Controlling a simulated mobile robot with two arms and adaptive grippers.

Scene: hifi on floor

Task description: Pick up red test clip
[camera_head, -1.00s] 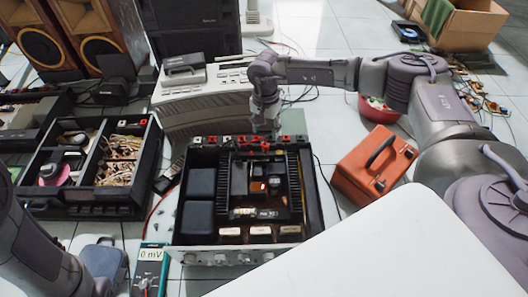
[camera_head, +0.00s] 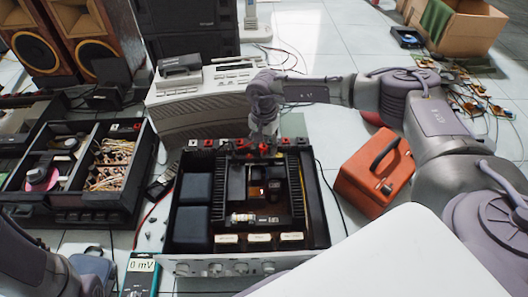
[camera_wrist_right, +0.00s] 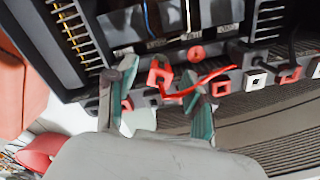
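A red test clip (camera_wrist_right: 160,78) with a red lead shows in the right wrist view, by the row of sockets on the back of the opened amplifier (camera_head: 320,225). My right gripper (camera_wrist_right: 158,76) is open. Its two fingers stand apart on either side of the red clip, with no clear grip on it. In the head view my right gripper (camera_head: 264,145) points down at the amplifier's back edge, where the clip is too small to tell from the red sockets. My left arm shows at the lower left. Its gripper is not made out.
A beige ribbed hifi unit (camera_head: 200,108) stands close behind the amplifier. A meter reading 0 mV (camera_head: 142,266) is at the front left.

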